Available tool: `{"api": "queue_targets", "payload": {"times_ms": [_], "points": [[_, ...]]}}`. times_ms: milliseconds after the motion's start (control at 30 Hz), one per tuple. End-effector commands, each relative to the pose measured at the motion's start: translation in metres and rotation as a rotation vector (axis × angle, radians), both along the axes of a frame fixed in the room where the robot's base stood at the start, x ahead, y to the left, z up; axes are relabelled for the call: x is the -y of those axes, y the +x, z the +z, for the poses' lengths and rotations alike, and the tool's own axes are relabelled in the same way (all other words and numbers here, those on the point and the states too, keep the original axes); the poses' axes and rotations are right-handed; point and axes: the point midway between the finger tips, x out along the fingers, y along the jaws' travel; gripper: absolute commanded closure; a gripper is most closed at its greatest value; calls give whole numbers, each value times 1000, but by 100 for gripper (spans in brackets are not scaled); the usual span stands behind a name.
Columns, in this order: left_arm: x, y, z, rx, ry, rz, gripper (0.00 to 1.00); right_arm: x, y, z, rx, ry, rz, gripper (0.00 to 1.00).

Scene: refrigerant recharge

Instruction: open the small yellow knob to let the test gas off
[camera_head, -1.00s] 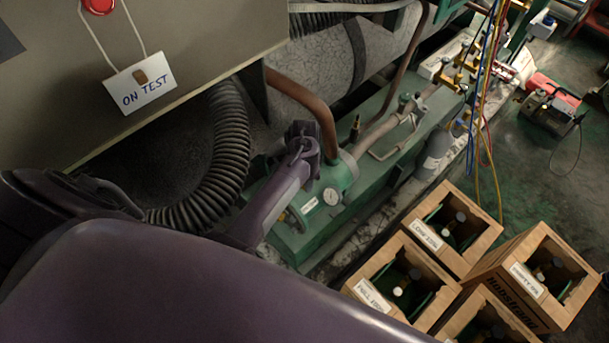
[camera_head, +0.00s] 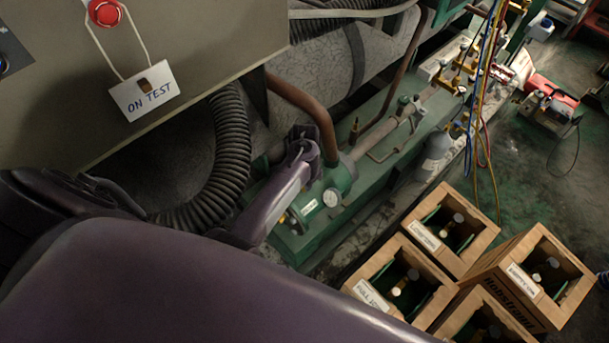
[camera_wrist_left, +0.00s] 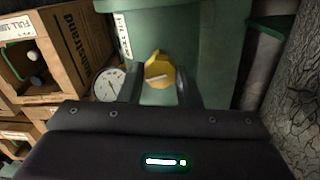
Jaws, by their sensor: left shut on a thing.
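The small yellow knob (camera_wrist_left: 158,70) shows in the left wrist view in front of a green body, with a white dial gauge (camera_wrist_left: 109,84) just to its left. My left gripper (camera_wrist_left: 158,86) has one dark finger on each side of the knob and is shut on it. I cannot tell how far the knob is turned. In the head view the gauge (camera_head: 332,198) sits on the green machine end, beside my purple left arm. That arm hides the fingers and most of the knob there. My right gripper is not in view.
A grey panel with an "ON TEST" tag (camera_head: 143,91) and a red button (camera_head: 104,13) hangs at upper left. A ribbed black hose (camera_head: 232,150) runs close to my arm. Wooden crates with bottles (camera_head: 451,228) stand at lower right. A grey cylinder (camera_head: 435,150) stands beside the green base.

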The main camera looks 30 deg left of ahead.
Motion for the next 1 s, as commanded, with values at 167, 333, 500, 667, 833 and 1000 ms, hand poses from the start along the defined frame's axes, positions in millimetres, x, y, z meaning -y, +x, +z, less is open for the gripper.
{"api": "queue_targets", "payload": {"times_ms": [167,333,500,667,833,1000], "points": [[1,0,5,-2,-2,157,92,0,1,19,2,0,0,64],[1,0,4,-3,-1,320,92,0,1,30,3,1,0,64],[1,0,3,-3,-2,484,92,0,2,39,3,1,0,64],[1,0,3,-2,-1,635,92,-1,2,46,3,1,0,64],[1,0,2,-2,-1,789,92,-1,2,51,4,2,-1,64],[1,0,1,-1,-2,923,92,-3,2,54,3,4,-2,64]]}}
